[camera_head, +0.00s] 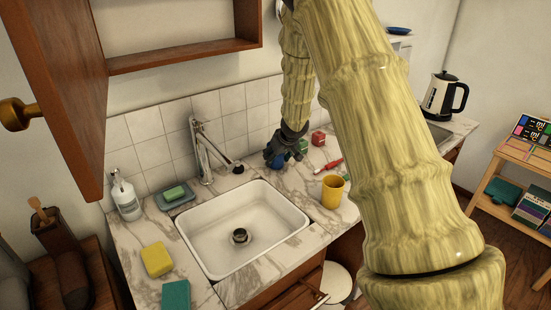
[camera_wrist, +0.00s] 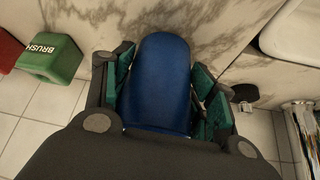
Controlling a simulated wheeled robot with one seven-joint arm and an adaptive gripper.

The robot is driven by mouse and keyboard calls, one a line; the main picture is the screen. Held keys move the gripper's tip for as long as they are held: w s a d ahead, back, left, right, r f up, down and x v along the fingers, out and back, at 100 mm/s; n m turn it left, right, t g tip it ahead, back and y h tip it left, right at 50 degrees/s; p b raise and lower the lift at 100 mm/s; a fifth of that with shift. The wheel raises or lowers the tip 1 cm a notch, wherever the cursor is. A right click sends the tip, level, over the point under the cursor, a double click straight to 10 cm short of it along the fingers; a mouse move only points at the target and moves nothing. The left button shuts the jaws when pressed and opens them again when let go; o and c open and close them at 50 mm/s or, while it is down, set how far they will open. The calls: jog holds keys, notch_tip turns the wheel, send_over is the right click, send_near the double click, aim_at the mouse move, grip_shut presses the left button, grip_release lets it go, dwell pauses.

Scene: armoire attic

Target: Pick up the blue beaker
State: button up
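The blue beaker (camera_wrist: 160,80) is between the two fingers of my gripper (camera_wrist: 163,85) in the wrist view. The green finger pads lie close along both of its sides; whether both press on it is unclear. In the head view my gripper (camera_head: 282,153) points down at the back of the marble counter, right of the sink. Only a small part of the blue beaker (camera_head: 277,162) shows there, mostly hidden behind the fingers. I cannot tell whether its base rests on the counter.
A green box (camera_head: 302,146) marked BRUSH and a red box (camera_head: 318,138) stand just right of the gripper. The sink (camera_head: 210,275) and tap (camera_head: 207,150) are to the left. The tiled wall is close behind.

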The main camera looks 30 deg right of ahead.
jog(key=shift+c, duration=0.7)
jog(key=shift+r, duration=0.1)
